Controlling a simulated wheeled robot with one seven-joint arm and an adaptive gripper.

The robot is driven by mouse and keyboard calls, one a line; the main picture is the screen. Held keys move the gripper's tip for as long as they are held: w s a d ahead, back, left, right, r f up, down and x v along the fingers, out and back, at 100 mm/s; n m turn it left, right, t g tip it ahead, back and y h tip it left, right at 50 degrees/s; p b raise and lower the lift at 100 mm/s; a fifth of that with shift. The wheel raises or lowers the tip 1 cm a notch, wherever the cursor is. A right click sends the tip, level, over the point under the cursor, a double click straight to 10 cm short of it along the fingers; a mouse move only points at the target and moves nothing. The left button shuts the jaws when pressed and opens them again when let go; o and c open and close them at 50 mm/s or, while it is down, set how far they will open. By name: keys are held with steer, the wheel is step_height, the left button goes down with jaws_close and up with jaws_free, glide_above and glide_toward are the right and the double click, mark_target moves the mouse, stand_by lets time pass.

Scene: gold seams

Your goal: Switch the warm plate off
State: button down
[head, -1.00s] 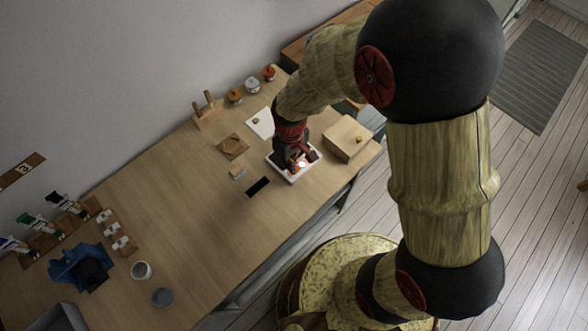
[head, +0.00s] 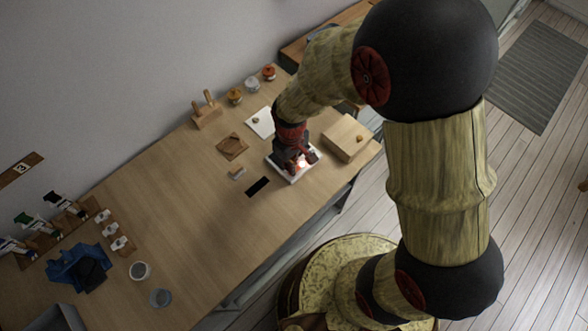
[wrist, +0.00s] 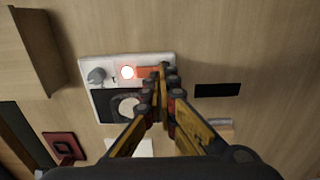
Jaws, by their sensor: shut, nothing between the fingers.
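The warm plate is a white box (wrist: 88,86) with a dark top area and a pale ring, a grey knob (wrist: 97,76) at one corner and a lit red-white lamp (wrist: 127,72). An orange-red strip (wrist: 146,72) lies beside the lamp, partly hidden by my fingers. The plate's white edge (head: 275,164) and glow also show in the head view under my gripper. My gripper (wrist: 166,78) is shut and empty, its fingertips over the plate's edge by the strip. I cannot tell whether they touch it.
A wooden box (head: 346,138) stands close right of the plate. A black slab (head: 257,187) lies on the table to its left, with a small pale block (head: 237,172) nearby. A white sheet (head: 261,123) and several jars lie behind. The table's middle is clear.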

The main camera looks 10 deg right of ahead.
steer(key=shift+f+b, duration=0.5)
steer(key=shift+f, duration=0.4)
stand_by(0.3)
steer(key=shift+r, duration=0.1)
steer(key=shift+r+p, duration=2.9)
steer(key=shift+r, duration=0.6)
